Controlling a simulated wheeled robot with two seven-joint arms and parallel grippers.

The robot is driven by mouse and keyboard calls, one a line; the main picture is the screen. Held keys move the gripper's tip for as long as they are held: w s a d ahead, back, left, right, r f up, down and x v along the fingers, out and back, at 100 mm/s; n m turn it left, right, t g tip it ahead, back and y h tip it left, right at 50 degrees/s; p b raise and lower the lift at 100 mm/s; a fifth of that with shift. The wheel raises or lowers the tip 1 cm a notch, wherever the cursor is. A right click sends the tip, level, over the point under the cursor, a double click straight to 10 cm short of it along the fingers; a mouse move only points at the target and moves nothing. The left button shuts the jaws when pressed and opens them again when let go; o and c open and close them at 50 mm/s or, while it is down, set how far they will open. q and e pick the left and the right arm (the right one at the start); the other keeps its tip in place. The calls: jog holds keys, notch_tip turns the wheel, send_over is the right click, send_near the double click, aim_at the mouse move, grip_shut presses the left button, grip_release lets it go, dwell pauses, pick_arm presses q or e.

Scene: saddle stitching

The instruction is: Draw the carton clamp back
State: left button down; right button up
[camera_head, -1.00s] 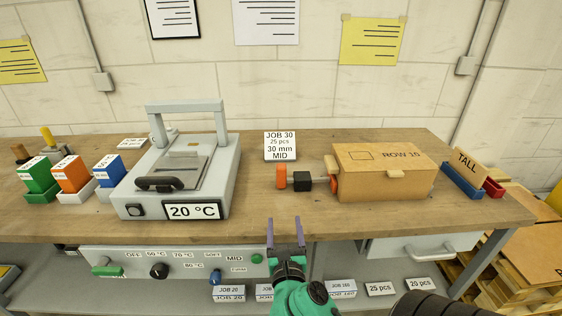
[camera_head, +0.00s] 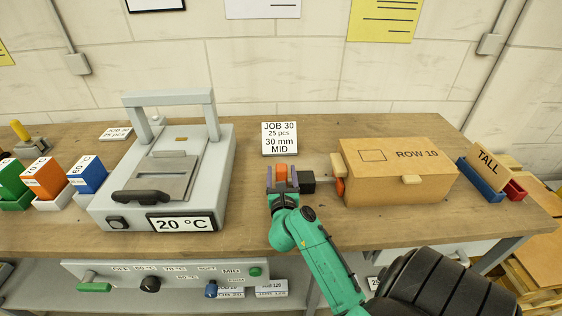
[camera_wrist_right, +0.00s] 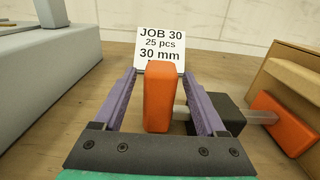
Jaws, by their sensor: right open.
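The carton clamp has an orange handle (camera_head: 281,173), a black block (camera_head: 307,181), a metal rod and an orange pad (camera_head: 340,187) at the left side of the carton (camera_head: 392,182) marked ROW 10. My right gripper (camera_head: 282,180) is open, with its two purple fingers on either side of the handle. In the right wrist view the handle (camera_wrist_right: 159,97) stands between the fingers, with gaps visible on both sides. The black block (camera_wrist_right: 218,113) is just right of the right finger, and the pad (camera_wrist_right: 283,124) is farther right. My left gripper is not in view.
A grey machine (camera_head: 165,179) reading 20 °C stands left of the clamp. A JOB 30 card (camera_head: 280,138) stands behind the handle. Bare tabletop lies between machine and clamp.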

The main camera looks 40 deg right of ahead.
jog(key=x, duration=0.3)
jog(key=shift+w+d, duration=0.1)
jog(key=shift+w, duration=0.05)
grip_shut()
dwell(1.2)
